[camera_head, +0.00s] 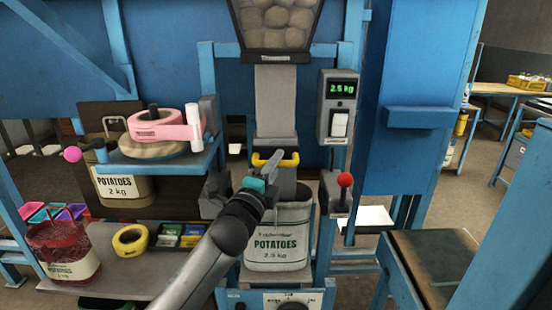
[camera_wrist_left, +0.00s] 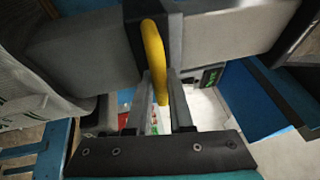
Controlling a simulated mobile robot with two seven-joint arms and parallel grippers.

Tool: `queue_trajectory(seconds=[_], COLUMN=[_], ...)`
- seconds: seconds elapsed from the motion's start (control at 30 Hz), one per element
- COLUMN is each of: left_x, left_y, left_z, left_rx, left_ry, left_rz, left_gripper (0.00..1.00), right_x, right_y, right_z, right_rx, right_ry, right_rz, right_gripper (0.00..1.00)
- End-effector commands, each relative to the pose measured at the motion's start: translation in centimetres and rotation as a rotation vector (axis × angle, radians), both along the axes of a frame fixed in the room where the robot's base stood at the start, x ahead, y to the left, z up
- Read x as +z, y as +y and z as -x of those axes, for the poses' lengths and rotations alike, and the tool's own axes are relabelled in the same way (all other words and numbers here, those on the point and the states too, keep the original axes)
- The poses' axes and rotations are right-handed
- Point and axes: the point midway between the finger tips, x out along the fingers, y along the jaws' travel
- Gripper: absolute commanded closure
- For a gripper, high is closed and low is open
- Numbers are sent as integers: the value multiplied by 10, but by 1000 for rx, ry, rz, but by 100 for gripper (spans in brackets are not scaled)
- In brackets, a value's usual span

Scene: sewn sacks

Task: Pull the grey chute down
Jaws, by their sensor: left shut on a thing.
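The grey chute (camera_head: 275,100) hangs below the potato hopper, with a yellow handle (camera_head: 262,160) across its lower end. My left gripper (camera_head: 274,171) is at the chute's lower end and shut on the yellow handle. In the left wrist view the yellow handle (camera_wrist_left: 154,62) stands between the two fingers of the left gripper (camera_wrist_left: 168,95). A white potato sack (camera_head: 277,240) marked 2.5 kg stands upright directly below the chute. My arm and gripper hide part of the sack's upper left. My right gripper is not in view.
A hopper of potatoes (camera_head: 276,22) is above. A scale display (camera_head: 337,90) reads 2.5 kg, with a red-knobbed lever (camera_head: 345,181) below it. A yellow tape roll (camera_head: 130,240) and red sack (camera_head: 65,255) are lower left.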

Motion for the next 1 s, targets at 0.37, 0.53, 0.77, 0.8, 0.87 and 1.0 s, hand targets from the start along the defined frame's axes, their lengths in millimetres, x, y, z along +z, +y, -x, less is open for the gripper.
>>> queue_trajectory(seconds=[0.37,0.53,0.77,0.8,0.87,1.0], left_x=[-9,-10,-8,-7,-7,-6], left_y=[0,0,0,0,0,1], left_z=[0,0,0,0,0,0], left_rx=[1,1,1,1,1,1], left_ry=[5,8,4,3,2,0], left_rz=[-2,-2,-1,-1,-1,-1], left_gripper=[100,75,50,50,50,50], right_x=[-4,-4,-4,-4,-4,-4], right_y=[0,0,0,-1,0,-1], right_z=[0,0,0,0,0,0], right_rx=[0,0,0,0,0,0], right_ry=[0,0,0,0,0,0], right_rz=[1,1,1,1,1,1], right_gripper=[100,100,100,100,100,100])
